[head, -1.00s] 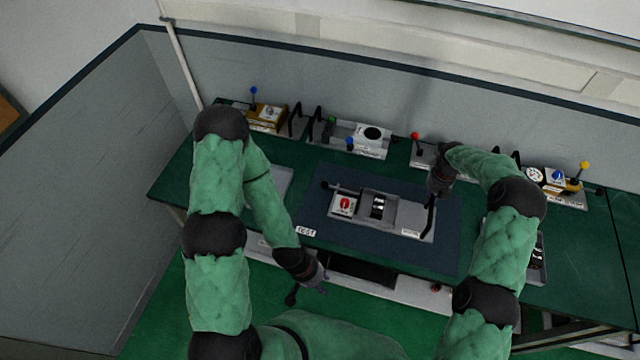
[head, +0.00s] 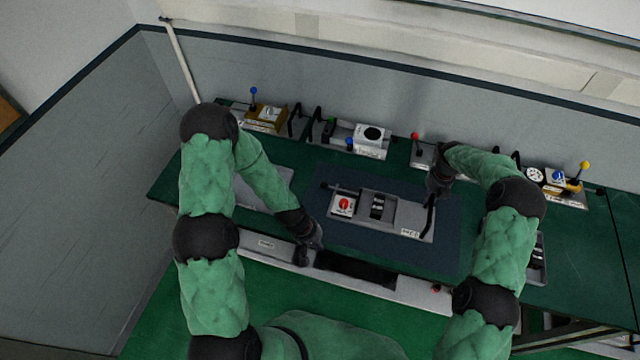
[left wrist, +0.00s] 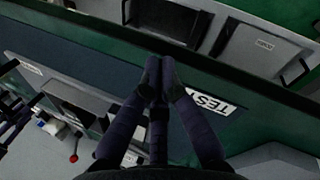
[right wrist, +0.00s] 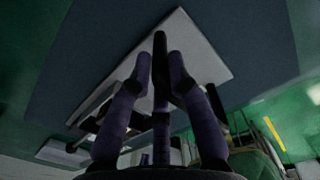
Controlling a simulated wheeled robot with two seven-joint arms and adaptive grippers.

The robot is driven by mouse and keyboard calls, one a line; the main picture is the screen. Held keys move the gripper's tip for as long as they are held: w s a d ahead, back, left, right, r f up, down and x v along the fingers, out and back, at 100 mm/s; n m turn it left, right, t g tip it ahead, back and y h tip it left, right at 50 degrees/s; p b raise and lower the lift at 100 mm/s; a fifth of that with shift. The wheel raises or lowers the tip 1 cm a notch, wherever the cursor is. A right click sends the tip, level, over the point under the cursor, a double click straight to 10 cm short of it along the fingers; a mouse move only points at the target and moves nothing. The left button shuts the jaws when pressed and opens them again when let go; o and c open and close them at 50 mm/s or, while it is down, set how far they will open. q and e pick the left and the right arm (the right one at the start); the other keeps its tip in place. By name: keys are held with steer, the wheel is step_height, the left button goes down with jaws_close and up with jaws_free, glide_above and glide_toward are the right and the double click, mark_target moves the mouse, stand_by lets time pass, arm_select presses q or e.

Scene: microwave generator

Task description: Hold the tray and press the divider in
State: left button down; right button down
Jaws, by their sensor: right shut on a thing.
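The grey tray (head: 408,217) sits on the dark blue mat with a black handle (head: 431,212) at its right end. Inside it stand a white block with a red knob (head: 343,204) and a dark ribbed piece (head: 378,206); I cannot tell if this is the divider. My right gripper (head: 432,193) is shut on the right handle; in the right wrist view its fingers (right wrist: 160,70) close around a black bar above the tray. My left gripper (head: 308,247) is near the table's front edge, left of the tray. Its fingertips (left wrist: 159,75) are together and hold nothing visible.
The blue mat (head: 335,236) is bare in front of the tray. A TEST label (left wrist: 213,104) lies near the left gripper. Several fixtures with coloured knobs, including a white box (head: 371,138), line the back of the table. A grey plate (head: 268,190) lies left of the mat.

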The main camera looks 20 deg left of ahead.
arm_select(q)
steer(key=w+a+r+n, duration=0.1)
steer(key=w+a+n, duration=0.1)
steer(key=w, duration=0.2)
steer(key=w+a+r+n, duration=0.2)
steer(key=w, duration=0.2)
steer(key=w+a+r+n, duration=0.2)
steer(key=w, duration=0.2)
steer(key=shift+w+a+t, duration=0.25)
steer(key=shift+w+t, duration=0.1)
steer(key=shift+t, duration=0.05)
steer(key=w+a+r+n, duration=0.5)
steer(key=w+a+r, duration=0.1)
steer(key=w+r, duration=0.15)
steer(key=shift+t+h, duration=0.3)
steer(key=shift+a+f+x, duration=0.1)
steer(key=shift+a+x, duration=0.05)
steer(key=shift+x, duration=1.8)
steer(key=shift+a+f+x, duration=0.1)
steer(key=shift+a+x, duration=0.05)
steer(key=shift+x, duration=1.75)
steer(key=shift+a+x, duration=0.15)
steer(key=shift+x, duration=1.8)
steer(key=shift+s+d, duration=0.15)
